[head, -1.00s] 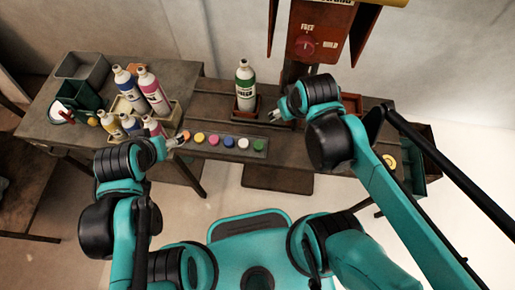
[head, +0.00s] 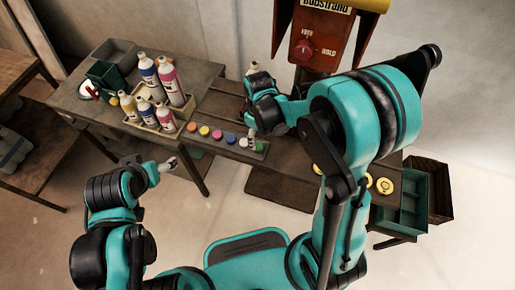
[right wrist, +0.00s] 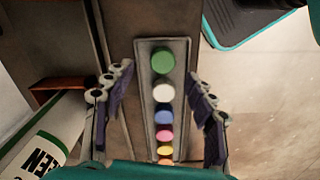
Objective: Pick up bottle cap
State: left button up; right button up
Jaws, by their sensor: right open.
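A row of bottle caps lies in a grey tray (right wrist: 143,75) at the table's front edge. In the right wrist view I see a green cap (right wrist: 163,60), a white cap (right wrist: 163,92), a blue cap (right wrist: 164,117), then pink, yellow and orange ones. My right gripper (right wrist: 158,76) is open and empty, with its fingers on either side of the row around the green and white caps. In the head view my right gripper (head: 251,139) hangs over the tray's right end. My left gripper (head: 171,163) is in front of the table, away from the caps.
The green-labelled bottle (right wrist: 42,150) stands close to the right gripper. Several paint bottles stand in a caddy (head: 150,124) at the table's left. A red control box (head: 318,42) rises behind. A green crate (head: 412,205) is at the right.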

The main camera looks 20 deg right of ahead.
aim_at(258, 146)
notch_tip(258, 146, down, 5)
jog(key=shift+s+a+b, duration=0.1)
jog(key=shift+s+b, duration=0.05)
jog(key=shift+b, duration=1)
jog(key=shift+r, duration=0.1)
jog(key=shift+c, duration=0.2)
jog(key=c, duration=0.7)
jog(key=shift+c, duration=0.2)
